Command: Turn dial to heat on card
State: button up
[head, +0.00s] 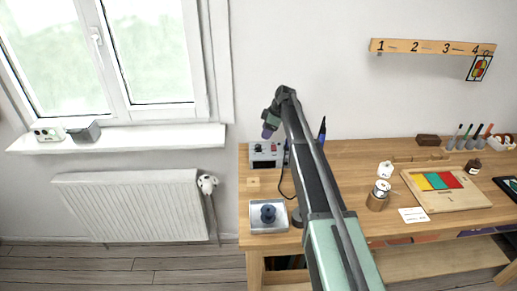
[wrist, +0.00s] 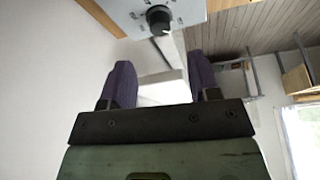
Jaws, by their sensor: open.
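A grey control box (head: 265,154) with small knobs and a red part on its face stands at the left back of the workbench. In the wrist view a black dial (wrist: 158,20) sits on a light grey panel at the top edge; the panel is cut off by the frame. A white card (head: 413,215) lies flat on the bench to the right; its writing is too small to read. My gripper (head: 269,124) is above the control box. Its purple fingers are apart and empty in the wrist view (wrist: 161,82), with the dial beyond them, not touched.
A jar (head: 382,188) and a board with coloured tiles (head: 445,188) stand right of my arm. A cable runs beside the box. A radiator (head: 128,205) is left of the bench.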

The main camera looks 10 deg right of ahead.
aim_at(258, 145)
jog(key=b+x, duration=0.6)
jog(key=x, duration=0.2)
jog(key=shift+f, duration=0.25)
jog(key=shift+r, duration=0.2)
jog(key=c, duration=0.9)
